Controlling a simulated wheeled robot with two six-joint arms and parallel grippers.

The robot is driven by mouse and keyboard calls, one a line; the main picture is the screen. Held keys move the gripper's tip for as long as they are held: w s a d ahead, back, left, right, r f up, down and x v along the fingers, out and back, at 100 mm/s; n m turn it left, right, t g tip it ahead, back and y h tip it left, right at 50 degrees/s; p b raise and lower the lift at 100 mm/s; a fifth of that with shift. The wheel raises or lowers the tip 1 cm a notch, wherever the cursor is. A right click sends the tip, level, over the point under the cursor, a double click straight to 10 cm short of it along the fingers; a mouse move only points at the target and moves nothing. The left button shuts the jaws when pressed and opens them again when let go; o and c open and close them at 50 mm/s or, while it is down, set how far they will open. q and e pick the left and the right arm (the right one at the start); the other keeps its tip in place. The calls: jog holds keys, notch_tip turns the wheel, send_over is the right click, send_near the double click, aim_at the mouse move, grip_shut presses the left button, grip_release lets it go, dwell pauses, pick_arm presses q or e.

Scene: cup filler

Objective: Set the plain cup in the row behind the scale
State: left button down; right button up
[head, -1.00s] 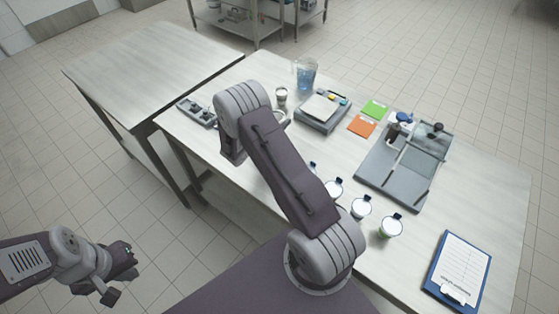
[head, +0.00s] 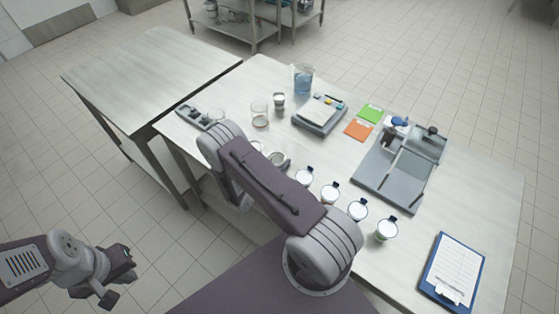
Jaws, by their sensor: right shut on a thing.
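The grey scale (head: 318,116) sits toward the far side of the table, with a pale plate on top. A small whitish cup (head: 279,101) stands to its left. A clear glass cup (head: 259,115) stands farther left. I cannot tell which cup is the plain one. Several lidded cups with dark tabs, one of them at the right end (head: 385,229), form a slanting row nearer me. My left gripper (head: 118,279) is off the table at lower left, open and empty.
A jug of blue liquid (head: 303,79) stands behind the scale. Green (head: 371,114) and orange (head: 358,130) cards, a grey fixture (head: 400,170) and a clipboard (head: 453,270) lie to the right. A round grey item (head: 279,160) is partly covered by my arm. A bare side table (head: 150,75) is at left.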

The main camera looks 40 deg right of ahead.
jog(key=shift+f, duration=0.1)
jog(key=shift+f, duration=0.15)
jog(key=o, duration=1.3)
